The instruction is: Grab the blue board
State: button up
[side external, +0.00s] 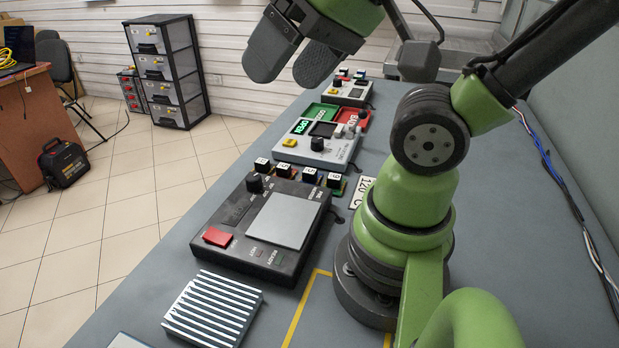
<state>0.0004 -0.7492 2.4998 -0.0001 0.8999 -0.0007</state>
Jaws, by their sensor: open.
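My gripper (290,67) hangs at the top of the side external view, with two dark grey, rounded fingers. It is open, the fingers are apart, and I see nothing between them. It is above the far part of the bench, clear of the objects below. I cannot clearly pick out a blue board. A row of small black-topped pieces with white labels (310,175) stands behind the black scale, on small coloured bases. The bases look yellow, green and perhaps blue, but are too small to tell surely.
The black scale (232,209) with a grey plate and red button sits mid-bench. A ribbed metal block (212,309) is in front. A grey control box (337,154), a green tray (319,110) and another box (345,94) stand behind. Bare bench (530,230) lies right.

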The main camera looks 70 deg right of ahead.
jog(key=w+d+f+g+h, duration=0.2)
jog(key=w+d, duration=0.3)
jog(key=n+g, duration=0.4)
jog(key=g, duration=0.1)
send_over(308, 170)
notch_tip(308, 170, down, 23)
jog(key=shift+f, duration=0.2)
notch_tip(308, 170, down, 6)
jog(key=shift+a+r, duration=0.1)
jog(key=shift+r, duration=0.05)
jog(key=c, duration=0.6)
